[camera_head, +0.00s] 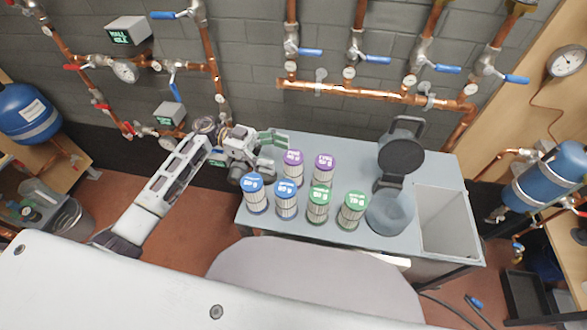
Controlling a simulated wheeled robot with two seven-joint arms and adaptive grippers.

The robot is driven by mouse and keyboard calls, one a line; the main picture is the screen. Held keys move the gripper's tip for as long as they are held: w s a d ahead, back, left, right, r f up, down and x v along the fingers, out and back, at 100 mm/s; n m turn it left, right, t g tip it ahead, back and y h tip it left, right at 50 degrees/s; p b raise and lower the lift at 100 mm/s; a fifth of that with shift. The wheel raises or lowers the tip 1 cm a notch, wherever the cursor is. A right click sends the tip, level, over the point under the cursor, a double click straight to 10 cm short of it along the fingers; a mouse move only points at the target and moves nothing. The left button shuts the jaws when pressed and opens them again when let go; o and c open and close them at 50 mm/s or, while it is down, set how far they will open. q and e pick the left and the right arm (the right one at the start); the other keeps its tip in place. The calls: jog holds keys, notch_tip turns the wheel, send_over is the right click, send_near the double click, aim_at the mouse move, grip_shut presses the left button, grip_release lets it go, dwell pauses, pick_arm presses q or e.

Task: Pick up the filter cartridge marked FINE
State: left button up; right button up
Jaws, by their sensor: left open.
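Several filter cartridges with coloured caps stand upright on the grey table (345,137). Two have purple caps at the back, the left purple one (292,168) and the right purple one (322,168). Two have blue caps at the front left, the outer blue one (254,194) and the inner blue one (286,200). Two have green caps, the left green one (318,204) and the right green one (352,210). The cap lettering is too small to read, so I cannot tell which says FINE. My left gripper (274,152) is open and empty, just left of the left purple cartridge. My right gripper is out of view.
A dark grey round housing (391,212) with its lid raised (401,152) stands right of the cartridges. A pale open bin (444,220) is at the table's right end. Copper pipes (370,93) with blue-handled valves run along the wall behind.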

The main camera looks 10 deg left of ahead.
aim_at(293, 156)
pick_arm(q)
jog(key=shift+d+r, duration=0.1)
jog(key=shift+d, duration=1.3)
jog(key=shift+s+d, duration=0.15)
jog(key=shift+d, duration=0.45)
jog(key=shift+s+d, duration=0.15)
jog(key=shift+d, duration=0.45)
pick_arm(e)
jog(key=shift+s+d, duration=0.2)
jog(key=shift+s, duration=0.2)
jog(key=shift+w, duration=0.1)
pick_arm(q)
jog(key=c, duration=1.5)
